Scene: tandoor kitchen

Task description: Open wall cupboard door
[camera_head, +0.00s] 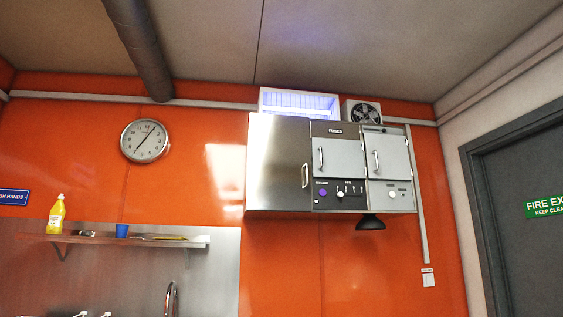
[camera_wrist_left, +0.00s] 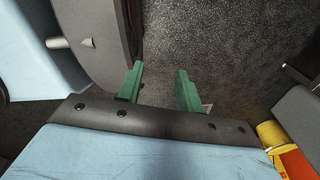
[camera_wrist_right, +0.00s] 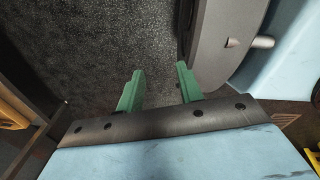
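The wall cupboard (camera_head: 277,165) is a stainless steel unit high on the orange wall, right of centre in the head view. Its large plain door on the left is shut, with a vertical handle (camera_head: 305,176) near the door's right edge. To its right are two smaller panels with handles above knobs and switches. Neither gripper shows in the head view. My left gripper (camera_wrist_left: 160,90) is open and empty over dark speckled floor in the left wrist view. My right gripper (camera_wrist_right: 160,88) is open and empty over similar floor in the right wrist view. Both are away from the cupboard.
A shelf (camera_head: 200,240) with a yellow bottle (camera_head: 57,215) and a blue cup (camera_head: 122,230) is low on the left. A tap (camera_head: 170,299) stands below it. A black funnel-shaped part (camera_head: 370,222) hangs under the unit. A grey door (camera_head: 520,210) is at the right.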

